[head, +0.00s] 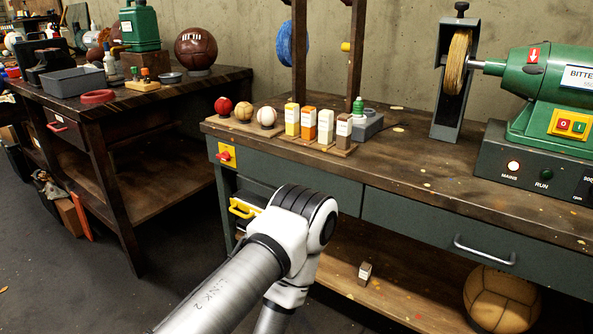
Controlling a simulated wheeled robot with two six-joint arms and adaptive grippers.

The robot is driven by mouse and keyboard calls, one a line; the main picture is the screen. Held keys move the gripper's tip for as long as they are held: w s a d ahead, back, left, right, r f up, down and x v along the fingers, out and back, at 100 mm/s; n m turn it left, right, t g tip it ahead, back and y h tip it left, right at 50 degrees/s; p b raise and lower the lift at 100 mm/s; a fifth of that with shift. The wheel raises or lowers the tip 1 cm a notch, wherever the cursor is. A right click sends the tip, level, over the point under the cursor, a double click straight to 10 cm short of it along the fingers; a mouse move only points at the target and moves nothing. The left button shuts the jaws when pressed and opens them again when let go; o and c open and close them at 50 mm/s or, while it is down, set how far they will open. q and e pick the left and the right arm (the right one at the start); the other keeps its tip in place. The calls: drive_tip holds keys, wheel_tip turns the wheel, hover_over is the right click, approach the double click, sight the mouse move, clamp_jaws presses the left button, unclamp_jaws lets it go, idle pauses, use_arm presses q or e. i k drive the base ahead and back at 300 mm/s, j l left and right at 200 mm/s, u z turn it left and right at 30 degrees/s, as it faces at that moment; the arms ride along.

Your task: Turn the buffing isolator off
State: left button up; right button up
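The isolator (226,155) is a red rotary handle on a yellow plate, at the left end of the workbench's front in the head view. Its handle looks roughly horizontal, but it is too small to read its marks. The buffing machine (549,85) is green and stands at the right of the bench top. Its MAINS lamp (513,166) glows bright and its RUN lamp (546,174) is dark green. One of my arms reaches up from the bottom, its pale joint in front of the bench, right of and below the isolator. Neither gripper shows.
A yellow handle-like item (243,207) is below the isolator. A second table (120,100) stands left, with floor between.

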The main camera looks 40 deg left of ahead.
sight(225, 156)
drive_tip(key=u, duration=1.55)
